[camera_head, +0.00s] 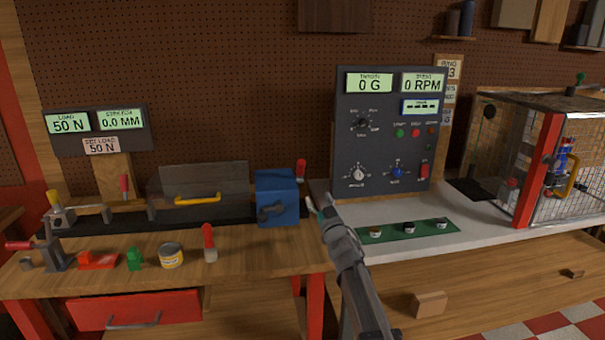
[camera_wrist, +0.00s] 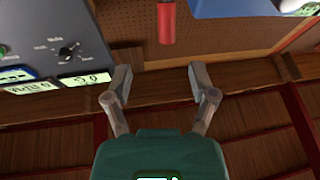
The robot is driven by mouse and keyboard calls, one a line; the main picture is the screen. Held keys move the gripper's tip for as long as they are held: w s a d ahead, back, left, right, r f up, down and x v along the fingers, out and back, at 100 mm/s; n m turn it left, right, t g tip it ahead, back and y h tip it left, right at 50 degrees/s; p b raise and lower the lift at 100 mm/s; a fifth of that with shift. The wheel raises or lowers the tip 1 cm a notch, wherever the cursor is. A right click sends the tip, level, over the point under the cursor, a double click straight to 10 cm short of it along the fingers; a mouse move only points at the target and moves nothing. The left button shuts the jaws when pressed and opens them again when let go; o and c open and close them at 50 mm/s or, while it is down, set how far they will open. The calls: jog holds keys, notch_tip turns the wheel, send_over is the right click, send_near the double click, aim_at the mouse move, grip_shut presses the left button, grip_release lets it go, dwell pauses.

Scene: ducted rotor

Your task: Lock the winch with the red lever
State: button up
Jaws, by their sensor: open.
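A blue winch box (camera_head: 277,198) stands at the right end of the left bench, with a grey crank on its front. A red lever (camera_head: 300,170) stands upright at its right side. In the wrist view, which is upside down, the red lever (camera_wrist: 166,22) hangs at the top edge next to part of the blue box (camera_wrist: 235,8). My gripper (camera_wrist: 162,88) is open and empty, with the lever apart from its fingers. In the head view my gripper (camera_head: 322,212) is small and partly hidden by my arm, just right of the winch box.
A green strip (camera_head: 385,231) with small parts lies on the white bench top. Left are a yellow-handled cover (camera_head: 205,185), a red-handled tool (camera_head: 209,242) and a tin (camera_head: 171,255). A mesh cage (camera_head: 500,140) stands far right.

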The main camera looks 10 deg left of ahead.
aim_at(303, 171)
jog(key=shift+s+a+r+n+y, duration=0.1)
jog(key=shift+a+r+n+y, duration=0.05)
jog(key=shift+a+n+y, duration=0.2)
jog(key=p+x, duration=0.5)
jog(key=x, duration=0.8)
jog(key=shift+w+a+r, duration=0.1)
jog(key=shift+w+a, duration=0.05)
jog(key=shift+w, duration=0.2)
grip_shut()
dwell(0.3)
